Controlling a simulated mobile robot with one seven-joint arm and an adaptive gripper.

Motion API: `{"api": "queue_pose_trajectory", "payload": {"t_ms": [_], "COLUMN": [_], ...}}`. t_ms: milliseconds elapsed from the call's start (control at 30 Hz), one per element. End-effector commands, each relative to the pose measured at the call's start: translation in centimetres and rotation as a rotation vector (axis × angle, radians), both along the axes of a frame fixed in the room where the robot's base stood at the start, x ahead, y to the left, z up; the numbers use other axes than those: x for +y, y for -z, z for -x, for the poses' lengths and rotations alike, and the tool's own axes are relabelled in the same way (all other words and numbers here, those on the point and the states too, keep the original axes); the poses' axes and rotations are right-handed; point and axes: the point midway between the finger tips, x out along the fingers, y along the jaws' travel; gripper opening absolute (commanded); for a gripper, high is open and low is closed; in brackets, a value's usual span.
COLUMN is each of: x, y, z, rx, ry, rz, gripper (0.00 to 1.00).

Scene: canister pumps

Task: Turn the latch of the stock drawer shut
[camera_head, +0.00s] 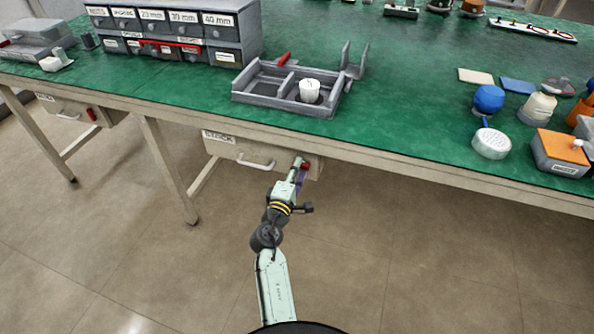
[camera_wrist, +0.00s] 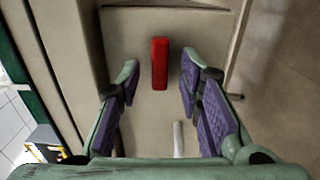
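The stock drawer (camera_head: 228,150) hangs under the green bench, with a STOCK label and a pale bar handle (camera_head: 256,164). Its front fills the middle of the wrist view (camera_wrist: 136,32). The red latch (camera_wrist: 160,63) is a bar on that front, upright in the wrist picture, roughly in line with the drawer's long side. In the head view only part of the latch (camera_head: 305,166) shows beside my gripper (camera_head: 299,172). In the wrist view my gripper (camera_wrist: 160,88) is open, its purple-padded fingers on either side of the latch's line, with gaps to both. Contact is not visible.
The handle's end (camera_wrist: 178,138) shows between my fingers in the wrist view. The bench top edge (camera_head: 400,165) runs above my gripper. Another drawer with a red latch (camera_head: 91,114) is at the left. A grey tray (camera_head: 265,99) stands on the bench.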

Motion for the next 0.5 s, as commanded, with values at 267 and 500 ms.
{"api": "queue_pose_trajectory", "payload": {"t_ms": [267, 500], "x": [0.1, 1.2], "y": [0.0, 0.1], "z": [0.3, 3.6], "rx": [0.001, 0.002], "ry": [0.0, -0.002], "rz": [-0.001, -0.001], "gripper": [0.33, 0.33]}}
